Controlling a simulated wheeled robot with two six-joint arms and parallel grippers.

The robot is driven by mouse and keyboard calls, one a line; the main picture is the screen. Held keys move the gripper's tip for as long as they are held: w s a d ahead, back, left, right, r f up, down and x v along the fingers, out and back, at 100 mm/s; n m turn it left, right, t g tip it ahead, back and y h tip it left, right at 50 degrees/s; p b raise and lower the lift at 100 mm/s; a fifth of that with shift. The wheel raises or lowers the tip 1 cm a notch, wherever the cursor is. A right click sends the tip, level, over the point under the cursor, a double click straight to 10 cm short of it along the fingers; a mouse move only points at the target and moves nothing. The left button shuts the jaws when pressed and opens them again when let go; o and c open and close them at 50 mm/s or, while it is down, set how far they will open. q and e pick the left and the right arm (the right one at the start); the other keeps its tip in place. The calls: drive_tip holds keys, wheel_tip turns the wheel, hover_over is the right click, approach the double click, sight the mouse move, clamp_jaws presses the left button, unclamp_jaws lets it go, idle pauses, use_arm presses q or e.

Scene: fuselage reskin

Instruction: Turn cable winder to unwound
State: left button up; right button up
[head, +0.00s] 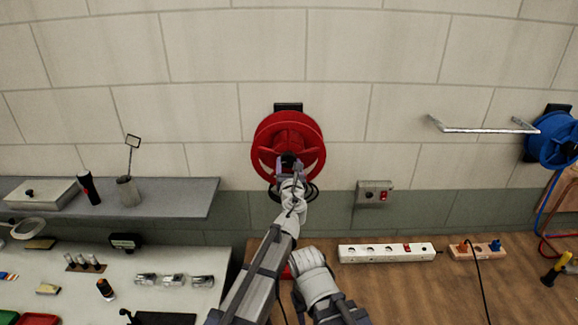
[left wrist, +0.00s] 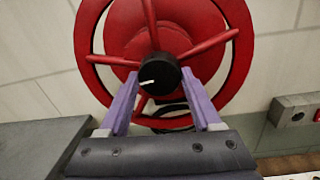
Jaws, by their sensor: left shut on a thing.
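The cable winder (head: 270,133) is a round red reel on the wall in the head view. It fills the upper part of the left wrist view (left wrist: 225,75), with red spokes around a black knob (left wrist: 160,74) that has a white mark. My left gripper (head: 289,163) is at the reel's middle, and its purple fingers (left wrist: 160,84) lie on either side of the knob, shut on it. My gripper hides the knob in the head view. Black cable hangs in loops below the reel. My right gripper is not in view.
A grey shelf (head: 185,196) is at the left, above a pale bench with small tools. A wall socket box (head: 375,193) is right of the reel. A white power strip (head: 387,252) lies on the wooden bench (head: 420,290). A blue reel (head: 555,137) hangs far right.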

use_arm(q)
drive_tip(key=shift+m, duration=0.6)
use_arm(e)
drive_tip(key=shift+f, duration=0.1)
use_arm(q)
drive_tip(key=o, duration=1.4)
drive_tip(key=shift+c, duration=0.2)
drive_tip(key=shift+s, duration=0.15)
drive_tip(key=shift+s, duration=0.3)
drive_tip(key=s, duration=0.7)
drive_tip(key=shift+d, duration=0.25)
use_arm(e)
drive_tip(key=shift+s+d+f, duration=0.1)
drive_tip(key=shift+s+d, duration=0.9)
use_arm(q)
drive_tip(key=shift+w+f, duration=0.1)
